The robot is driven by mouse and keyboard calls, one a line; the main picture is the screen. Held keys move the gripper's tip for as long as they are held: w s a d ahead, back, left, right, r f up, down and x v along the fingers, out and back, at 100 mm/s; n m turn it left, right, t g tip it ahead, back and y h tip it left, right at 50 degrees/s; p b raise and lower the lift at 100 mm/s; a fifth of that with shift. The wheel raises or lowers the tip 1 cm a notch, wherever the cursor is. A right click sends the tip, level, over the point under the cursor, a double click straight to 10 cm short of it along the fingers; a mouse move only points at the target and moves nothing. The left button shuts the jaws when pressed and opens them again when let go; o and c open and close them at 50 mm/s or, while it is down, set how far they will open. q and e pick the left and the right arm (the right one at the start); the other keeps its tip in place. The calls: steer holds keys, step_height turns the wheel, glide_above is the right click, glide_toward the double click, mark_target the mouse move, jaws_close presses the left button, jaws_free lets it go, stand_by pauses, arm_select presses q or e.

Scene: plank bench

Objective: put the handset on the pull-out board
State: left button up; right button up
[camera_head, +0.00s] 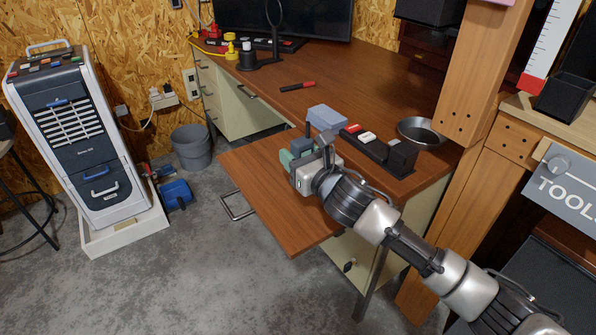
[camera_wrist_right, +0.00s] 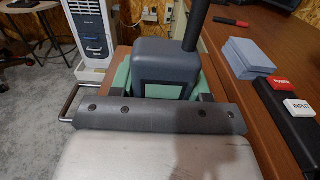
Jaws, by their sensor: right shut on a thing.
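The handset (camera_head: 302,146) is a dark blue-grey block with a thin dark antenna; it also shows in the right wrist view (camera_wrist_right: 165,65), upright with its antenna at the top. My right gripper (camera_head: 297,157) is shut on it, with green parts around its lower end. The gripper's grey palm edge hides the lowest part of the handset in the wrist view. The pull-out board (camera_head: 265,205) is a brown wooden panel extending from the desk, with a metal handle at its outer left side. The gripper and handset are over its inner part; I cannot tell whether the handset touches it.
On the desk (camera_head: 350,85), near the board, are a blue-grey block stack (camera_head: 326,118), a dark tray with red and white pieces (camera_head: 375,148) and a round metal bowl (camera_head: 420,133). A wooden post (camera_head: 480,80) stands at right. The board's front-left part is clear.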

step_height(320, 180, down, 2)
steer(key=shift+f+b, duration=0.15)
steer(key=shift+b, duration=0.25)
steer(key=shift+f, duration=0.65)
arm_select(q)
steer(key=shift+v, duration=0.8)
arm_select(e)
steer(key=shift+f, duration=0.1)
arm_select(q)
steer(key=shift+s, duration=0.15)
arm_select(e)
steer(key=shift+f, duration=0.1)
steer(key=o, duration=1)
steer(key=shift+f, duration=0.1)
